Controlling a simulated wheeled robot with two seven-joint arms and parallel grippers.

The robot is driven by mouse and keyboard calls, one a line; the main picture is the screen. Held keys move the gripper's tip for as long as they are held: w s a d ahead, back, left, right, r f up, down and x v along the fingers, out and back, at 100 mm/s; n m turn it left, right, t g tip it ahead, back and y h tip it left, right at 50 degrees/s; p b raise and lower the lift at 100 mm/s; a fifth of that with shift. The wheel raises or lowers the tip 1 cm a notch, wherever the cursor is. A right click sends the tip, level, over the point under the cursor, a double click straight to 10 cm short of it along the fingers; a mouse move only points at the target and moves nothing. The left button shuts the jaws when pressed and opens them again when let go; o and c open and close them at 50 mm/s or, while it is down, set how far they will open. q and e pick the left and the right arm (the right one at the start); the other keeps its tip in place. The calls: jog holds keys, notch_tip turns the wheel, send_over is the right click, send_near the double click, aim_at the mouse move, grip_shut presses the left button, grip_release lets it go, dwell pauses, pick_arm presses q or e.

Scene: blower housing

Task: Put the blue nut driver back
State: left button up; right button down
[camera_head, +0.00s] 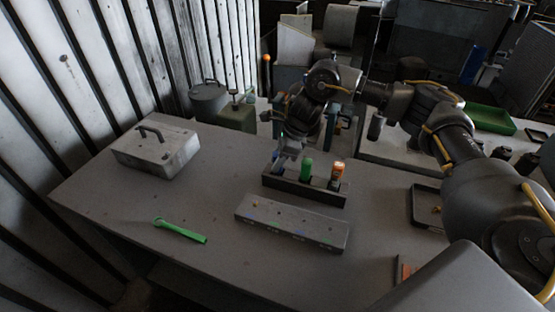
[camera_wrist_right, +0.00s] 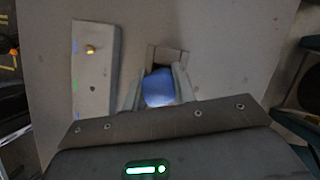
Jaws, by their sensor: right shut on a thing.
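The blue nut driver's handle (camera_wrist_right: 160,88) sits between the two fingers of my right gripper (camera_wrist_right: 158,92) in the right wrist view. In the head view my right gripper (camera_head: 284,156) is at the left end of a dark holder (camera_head: 310,191), and only a little blue shows there. The gripper is shut on the handle. Whether the driver's shaft is in a slot is hidden. A green-handled driver (camera_head: 306,170) and an orange-handled driver (camera_head: 337,174) stand upright in the holder. My left gripper is not in view.
A grey block (camera_head: 290,224) with small coloured marks lies in front of the holder. A green wrench (camera_head: 180,231) lies at the table's front left. A grey lidded box (camera_head: 157,150) stands at the left. The table between box and holder is clear.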

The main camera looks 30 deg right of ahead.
dwell(0.4)
jog(key=c, duration=0.6)
grip_release()
jog(key=shift+r+p, duration=2.3)
jog(key=shift+r, duration=1.75)
